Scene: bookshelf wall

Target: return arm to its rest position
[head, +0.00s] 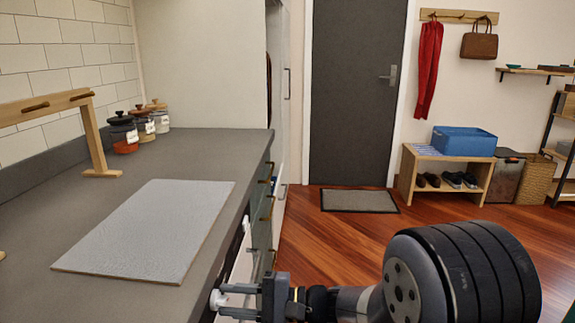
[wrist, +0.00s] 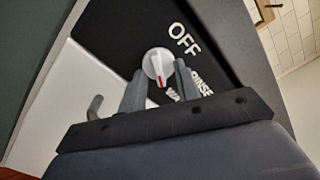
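My gripper (head: 230,300) is at the bottom of the head view, at the front of the counter, pointing left at the cabinet face. In the wrist view its two dark fingers (wrist: 160,88) stand apart, one on each side of a white knob (wrist: 158,62) with a red mark. There seems to be a gap between the knob and each finger. The knob sits on a black panel (wrist: 125,28) with the words OFF, RINSE and a partly hidden word. The red mark points down in that view. The knob's white edge also shows in the head view (head: 216,299).
A grey counter (head: 205,155) with a pale mat (head: 150,228), jars (head: 123,133) and a wooden rack (head: 97,140) lies left. A second white knob (head: 246,224) and a grey handle (wrist: 95,107) protrude near my gripper. The wooden floor (head: 330,245) is open to the right.

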